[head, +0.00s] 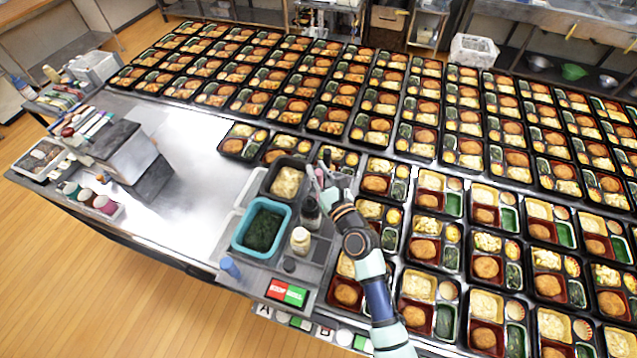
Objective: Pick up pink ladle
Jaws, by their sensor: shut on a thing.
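My gripper (321,180) is at the right edge of a dark container of pale food (287,182), at the centre of the head view. It is shut on a slim pale thing (311,172) that appears to be the ladle's handle. Its pink colour is hard to make out at this size. The ladle's bowl cannot be told apart from the food and the fingers. My arm comes up from the bottom right and hides part of the trays.
A teal tub of dark green food (262,229), a dark bottle (310,211) and a cream bottle (300,240) stand close by. Red and green buttons (287,292) are in front. Filled bento trays (463,205) crowd the right and back.

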